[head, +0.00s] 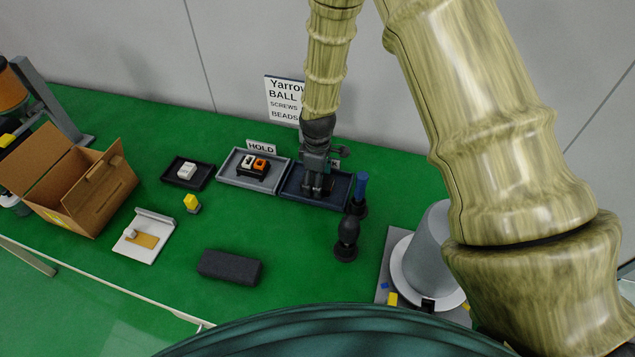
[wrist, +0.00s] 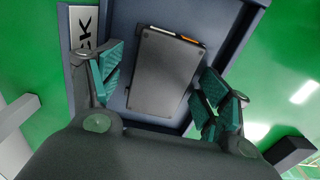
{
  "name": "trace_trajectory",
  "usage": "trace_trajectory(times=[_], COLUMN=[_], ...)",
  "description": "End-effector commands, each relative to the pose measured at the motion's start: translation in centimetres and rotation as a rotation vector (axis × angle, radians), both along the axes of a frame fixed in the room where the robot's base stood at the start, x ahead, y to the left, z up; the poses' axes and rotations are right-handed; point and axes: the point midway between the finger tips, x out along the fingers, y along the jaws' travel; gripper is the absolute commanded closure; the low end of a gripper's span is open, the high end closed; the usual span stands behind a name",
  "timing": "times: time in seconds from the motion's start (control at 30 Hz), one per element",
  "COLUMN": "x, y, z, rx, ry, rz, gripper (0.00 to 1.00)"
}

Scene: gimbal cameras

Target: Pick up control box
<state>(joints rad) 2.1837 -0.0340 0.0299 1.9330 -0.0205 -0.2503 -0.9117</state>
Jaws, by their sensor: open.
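A dark flat box with white and orange parts along its far edge, looking like a control box (wrist: 163,72), lies in the navy tray (head: 330,200) in the wrist view. My gripper (head: 317,190) is open above that tray, pointing down. In the wrist view its teal-padded fingers (wrist: 162,95) are on either side of the box, with gaps showing. In the head view my gripper hides most of this box. Another dark box with white and orange switches (head: 254,167) sits in the grey tray (head: 226,175) by the HOLD sign (head: 261,146).
A small black tray (head: 177,175) with a white item stands left. A dark block (head: 229,267), a yellow-topped item (head: 191,203) and an open carton (head: 95,200) are further left or nearer. A blue-handled upright tool (head: 361,190) and a black knobbed post (head: 347,238) stand close right of my gripper.

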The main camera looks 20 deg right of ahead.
Motion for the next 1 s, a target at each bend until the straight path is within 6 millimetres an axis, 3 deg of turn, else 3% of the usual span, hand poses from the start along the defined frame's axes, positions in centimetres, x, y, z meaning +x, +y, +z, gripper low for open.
trace_trajectory(times=[0.57, 0.67, 0.87, 1.0], x=[0.01, 0.01, 0.00, 0.00], y=[0.00, 0.00, 0.00, 0.00], z=[-0.37, -0.37, -0.38, -0.37], rx=[0.000, 0.000, 0.000, 0.000], ry=[0.000, 0.000, 0.000, 0.000], rz=[0.000, 0.000, 0.000, 0.000], gripper=[0.23, 0.36, 0.72, 0.76])
